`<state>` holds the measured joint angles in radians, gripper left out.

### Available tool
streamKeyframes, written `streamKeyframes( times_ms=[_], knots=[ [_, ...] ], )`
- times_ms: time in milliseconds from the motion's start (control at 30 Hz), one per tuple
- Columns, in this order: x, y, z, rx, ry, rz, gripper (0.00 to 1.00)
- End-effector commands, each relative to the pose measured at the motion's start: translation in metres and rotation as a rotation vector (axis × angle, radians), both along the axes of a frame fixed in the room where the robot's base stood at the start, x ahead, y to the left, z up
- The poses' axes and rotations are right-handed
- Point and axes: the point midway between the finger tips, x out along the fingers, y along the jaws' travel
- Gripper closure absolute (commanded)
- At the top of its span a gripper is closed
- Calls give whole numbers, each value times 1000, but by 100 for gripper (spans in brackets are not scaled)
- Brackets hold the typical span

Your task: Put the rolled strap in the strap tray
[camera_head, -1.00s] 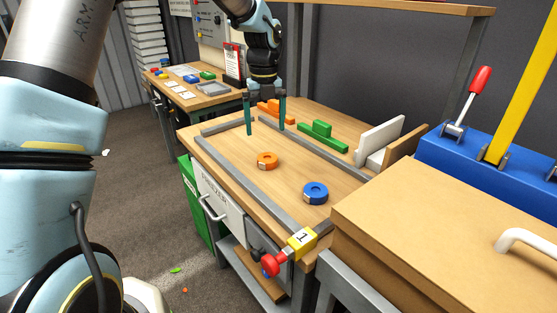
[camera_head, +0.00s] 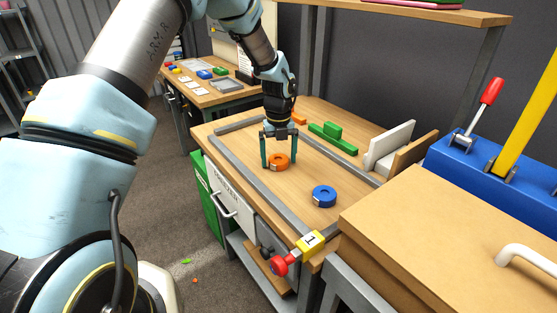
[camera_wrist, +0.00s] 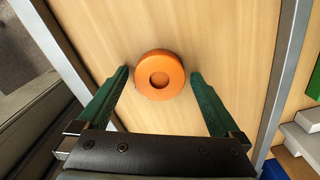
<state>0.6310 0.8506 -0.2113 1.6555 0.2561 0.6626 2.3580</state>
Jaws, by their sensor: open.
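A round orange roll (camera_head: 279,163) with a hole in its middle lies flat on the wooden workbench (camera_head: 300,213). A similar blue roll (camera_head: 325,196) lies in front of it to the right. I cannot tell from the pictures which roll the task calls the strap. My gripper (camera_head: 279,164) points down over the orange roll, its two green fingers apart and open on either side. In the wrist view the orange roll (camera_wrist: 160,75) shows between and slightly beyond the fingertips, with gaps on both sides. No tray is clearly marked as the strap tray.
Grey rails (camera_head: 262,199) border the bench top. Green blocks (camera_head: 332,138) and a white upright piece (camera_head: 388,147) stand toward the back. A blue lever unit (camera_head: 460,160) and a wooden box (camera_head: 430,225) stand at right. A back table (camera_head: 235,97) holds small items.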

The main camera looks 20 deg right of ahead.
Motion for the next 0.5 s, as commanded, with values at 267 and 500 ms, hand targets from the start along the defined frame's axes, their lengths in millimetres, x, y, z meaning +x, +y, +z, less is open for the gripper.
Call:
streamKeyframes(
  times_ms=[267, 500],
  knots=[
    [0, 0, 0, 0, -1, 1, 14],
    [0, 0, 0, 0, -1, 1, 40]
  ],
)
